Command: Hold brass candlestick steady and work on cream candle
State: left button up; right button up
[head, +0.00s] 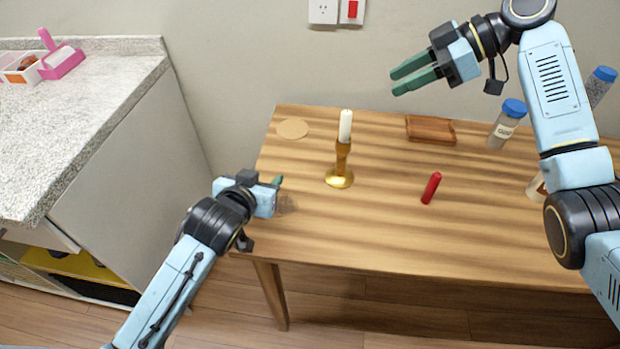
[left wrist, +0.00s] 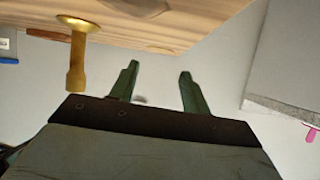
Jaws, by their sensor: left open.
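The brass candlestick (head: 342,165) stands upright on the wooden table, left of its middle. The cream candle (head: 345,126) sits upright in its top. My left gripper (head: 278,182) is low over the table's left edge, left of the candlestick and apart from it. In the left wrist view its two green fingers (left wrist: 157,74) are spread with nothing between them. There the candlestick (left wrist: 77,55) shows upside down at the upper left, and the candle is not clearly seen. My right gripper (head: 394,81) is high at the back, right of the candle, its fingers apart and empty.
A red cylinder (head: 431,188) lies right of the candlestick. A wooden tray (head: 431,130) and a round tan disc (head: 293,128) lie at the back. A blue-capped jar (head: 507,124) stands at the right. A speckled counter (head: 85,110) is at the left. The table's front is clear.

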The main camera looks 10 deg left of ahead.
aim_at(339, 162)
pick_arm(q)
jog(key=s+d+r+m+h, duration=0.2)
jog(key=d+r+m+h, duration=0.25)
jog(key=d, duration=0.55)
jog(key=shift+n, duration=0.35)
jog(key=x, duration=0.9)
jog(key=f+x, duration=0.1)
jog(key=x, duration=0.3)
jog(key=shift+s+d+f, duration=0.1)
jog(key=shift+s+d, duration=0.05)
jog(key=shift+d, duration=0.15)
